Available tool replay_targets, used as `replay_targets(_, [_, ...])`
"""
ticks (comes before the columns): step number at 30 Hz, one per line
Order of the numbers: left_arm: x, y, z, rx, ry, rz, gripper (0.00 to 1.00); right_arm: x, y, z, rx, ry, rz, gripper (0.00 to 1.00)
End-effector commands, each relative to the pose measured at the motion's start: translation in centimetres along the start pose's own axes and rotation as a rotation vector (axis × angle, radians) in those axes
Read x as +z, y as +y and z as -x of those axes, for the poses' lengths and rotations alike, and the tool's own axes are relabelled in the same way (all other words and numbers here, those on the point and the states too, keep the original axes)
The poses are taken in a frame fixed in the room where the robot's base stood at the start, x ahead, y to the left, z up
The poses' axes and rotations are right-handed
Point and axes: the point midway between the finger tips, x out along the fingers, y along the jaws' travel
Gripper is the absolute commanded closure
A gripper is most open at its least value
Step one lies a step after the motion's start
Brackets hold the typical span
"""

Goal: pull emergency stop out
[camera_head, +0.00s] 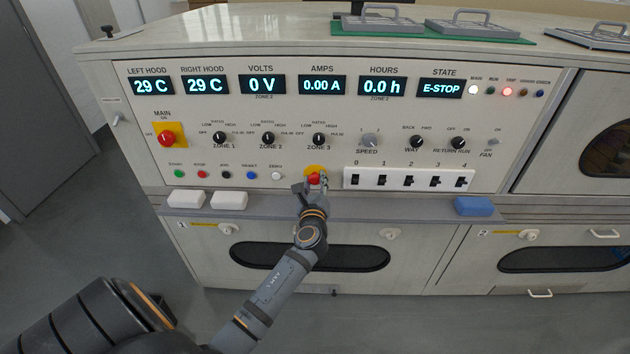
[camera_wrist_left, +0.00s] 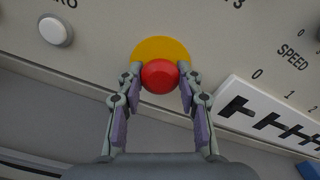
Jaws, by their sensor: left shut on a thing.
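The emergency stop is a red mushroom button (camera_head: 314,179) on a yellow round plate (camera_head: 318,169), low in the middle of the control panel. In the left wrist view the red button (camera_wrist_left: 160,76) sits between my fingers, in front of the yellow plate (camera_wrist_left: 158,47). My left gripper (camera_head: 314,184) is shut on the red button, one finger on each side of it. The STATE display (camera_head: 442,88) reads E-STOP, and a red lamp (camera_head: 507,91) under TRIP is lit. My right gripper is not in view.
A switch block (camera_head: 409,179) numbered 0 to 4 is close to the right of the button. A white button (camera_head: 276,175) is close to the left. A grey ledge (camera_head: 380,205) runs below, bearing white blocks (camera_head: 229,200) and a blue block (camera_head: 474,206).

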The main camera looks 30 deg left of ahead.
Motion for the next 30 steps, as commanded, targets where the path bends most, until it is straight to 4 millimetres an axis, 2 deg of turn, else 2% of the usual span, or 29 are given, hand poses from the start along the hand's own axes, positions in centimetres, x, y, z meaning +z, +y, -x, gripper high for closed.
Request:
replay_targets(2, [0.1,0.0,0.7,0.002,0.004,0.0,1.0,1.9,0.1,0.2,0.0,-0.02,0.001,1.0])
replay_targets(9, [-0.2,0.1,0.8,0.002,0.004,0.0,1.0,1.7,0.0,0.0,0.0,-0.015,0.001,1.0])
replay_targets(10, [-0.2,0.1,0.8,0.002,0.004,0.0,0.6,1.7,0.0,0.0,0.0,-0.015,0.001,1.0])
replay_targets(15, [-0.1,0.1,0.8,0.002,0.003,0.0,0.39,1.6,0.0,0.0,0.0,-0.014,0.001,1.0])
replay_targets(25, [-0.1,0.1,1.1,0.001,0.003,0.0,0.39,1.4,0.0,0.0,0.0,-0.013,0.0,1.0])
replay_targets(30, [-0.2,0.1,4.2,0.003,0.006,0.002,0.39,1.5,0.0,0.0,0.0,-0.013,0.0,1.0])
